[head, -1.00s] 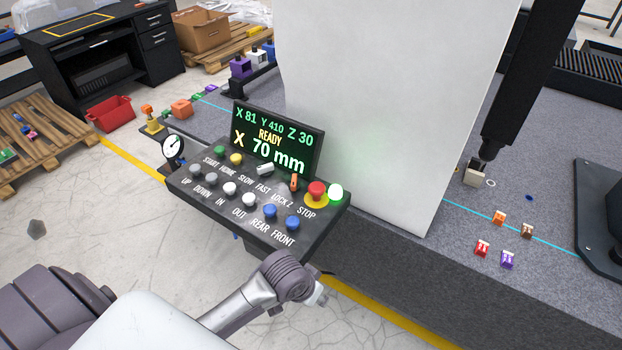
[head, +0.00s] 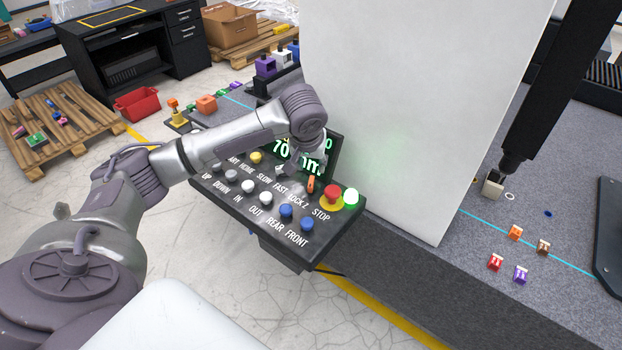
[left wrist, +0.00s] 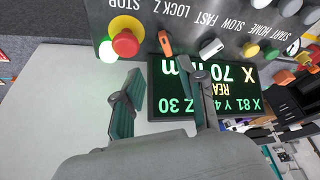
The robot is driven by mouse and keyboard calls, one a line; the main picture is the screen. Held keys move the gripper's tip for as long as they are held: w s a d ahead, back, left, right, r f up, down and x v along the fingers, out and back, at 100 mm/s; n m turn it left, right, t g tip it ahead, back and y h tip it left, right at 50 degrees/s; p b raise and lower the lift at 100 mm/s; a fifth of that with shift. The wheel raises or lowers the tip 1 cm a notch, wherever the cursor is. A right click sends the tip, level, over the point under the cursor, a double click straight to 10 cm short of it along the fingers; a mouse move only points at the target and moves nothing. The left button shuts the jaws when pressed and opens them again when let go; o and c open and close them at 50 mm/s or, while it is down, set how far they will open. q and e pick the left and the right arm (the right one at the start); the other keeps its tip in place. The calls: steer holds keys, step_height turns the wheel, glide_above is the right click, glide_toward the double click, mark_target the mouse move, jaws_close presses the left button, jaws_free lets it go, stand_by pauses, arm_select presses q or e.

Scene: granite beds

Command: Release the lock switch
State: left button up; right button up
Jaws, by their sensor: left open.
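The lock switch, an orange lever labelled LOCK Z (head: 311,184), stands upright on the sloped black control panel (head: 268,238), left of the red STOP button (head: 333,193). My left gripper (head: 308,165) is over the panel, close to the lever and in front of the display. In the left wrist view the orange lever (left wrist: 165,43) lies just beyond the space between the two fingertips (left wrist: 165,75). The fingers are apart and nothing is between them. Contact with the lever does not show. My right gripper is not in view.
The display (left wrist: 168,95) is partly hidden by my arm in the head view. A lit green lamp (head: 351,197) sits beside STOP. White, blue and yellow buttons and a silver selector surround the lever. A tall pale slab (head: 410,110) rises behind the panel.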

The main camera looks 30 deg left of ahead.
mark_target(311, 181)
arm_select(q)
steer(key=x, duration=0.4)
steer(key=a+p+x, duration=0.1)
steer(key=x, duration=0.8)
steer(key=shift+w+a+r, duration=0.15)
steer(key=shift+w+r, duration=0.15)
steer(key=shift+w, duration=0.05)
steer(key=shift+p, duration=0.3)
jaws_close()
